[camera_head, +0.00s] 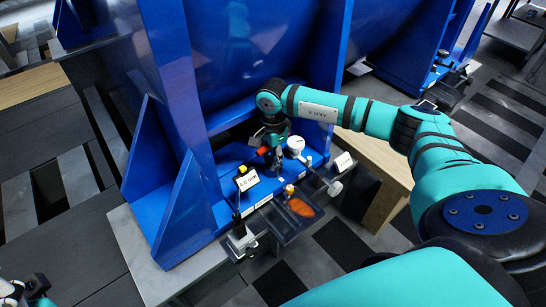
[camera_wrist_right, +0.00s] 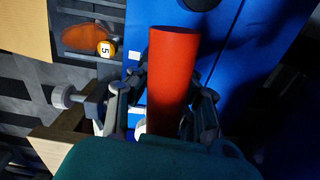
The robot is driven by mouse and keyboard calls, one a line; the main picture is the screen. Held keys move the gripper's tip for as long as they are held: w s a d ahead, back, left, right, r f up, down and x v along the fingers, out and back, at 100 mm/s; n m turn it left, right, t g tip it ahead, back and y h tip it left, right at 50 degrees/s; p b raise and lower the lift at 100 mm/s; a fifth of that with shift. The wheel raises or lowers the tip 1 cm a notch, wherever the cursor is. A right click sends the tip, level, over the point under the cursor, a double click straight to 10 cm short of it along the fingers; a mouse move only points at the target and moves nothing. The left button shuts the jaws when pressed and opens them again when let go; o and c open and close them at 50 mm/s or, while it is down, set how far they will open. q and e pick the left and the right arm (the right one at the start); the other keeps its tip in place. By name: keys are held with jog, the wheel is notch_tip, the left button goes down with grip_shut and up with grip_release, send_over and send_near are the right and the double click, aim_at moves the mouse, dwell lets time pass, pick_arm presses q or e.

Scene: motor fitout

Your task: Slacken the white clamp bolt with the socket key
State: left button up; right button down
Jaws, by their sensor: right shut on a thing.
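My right gripper (camera_head: 276,152) is low at the blue frame's base in the head view. In the right wrist view its fingers (camera_wrist_right: 165,115) are shut around a red cylinder, which looks like the socket key's handle (camera_wrist_right: 172,75). Red also shows beside the gripper in the head view (camera_head: 263,150). A white round head, apparently the white clamp bolt (camera_head: 296,144), stands just right of the gripper. The key's working end is hidden, so I cannot tell whether it touches a bolt. My left gripper (camera_head: 28,294) shows only partly at the lower left corner; its jaws are unclear.
A yellow-topped piece (camera_head: 242,169) with a tag stands left of the gripper on the blue base (camera_head: 150,190). Metal clamps (camera_head: 241,241) grip the edge.

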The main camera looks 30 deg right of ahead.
jog(key=shift+n, duration=0.7)
jog(key=shift+n+b, duration=0.35)
jog(key=shift+n, duration=1.05)
jog(key=shift+n+b, duration=0.3)
jog(key=shift+n, duration=1.1)
